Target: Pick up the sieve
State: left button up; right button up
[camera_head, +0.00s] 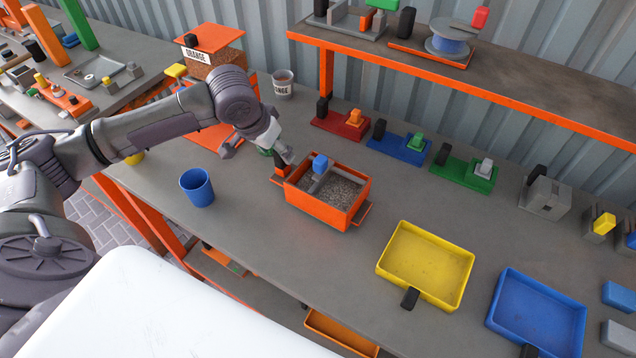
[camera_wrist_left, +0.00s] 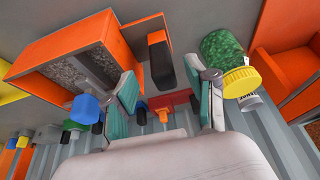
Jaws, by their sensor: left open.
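The orange box (camera_head: 330,210), which I take to be the sieve, stands on the grey workbench. Grey granules and a grey bar with a blue knob (camera_head: 320,164) show inside it. A black handle (camera_head: 281,170) on an orange bracket sticks out at its left end. My left gripper (camera_head: 276,153) is open and empty, just above and behind this handle. In the left wrist view, the black handle (camera_wrist_left: 160,58) shows between and beyond the two teal finger pads, with the orange box (camera_wrist_left: 70,45) to the left. Contact with the handle is not visible.
A green jar with a yellow lid (camera_wrist_left: 240,82) stands close to one finger. A blue cup (camera_head: 197,188) is left of the box; yellow (camera_head: 425,265) and blue trays (camera_head: 538,312) lie to the right. A raised orange-edged shelf (camera_head: 470,95) runs behind.

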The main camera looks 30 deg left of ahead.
pick_arm(q)
jog(key=p+x, duration=0.1)
jog(key=x, duration=0.4)
jog(key=shift+w+a+f, duration=0.1)
jog(key=shift+w, duration=0.1)
grip_shut()
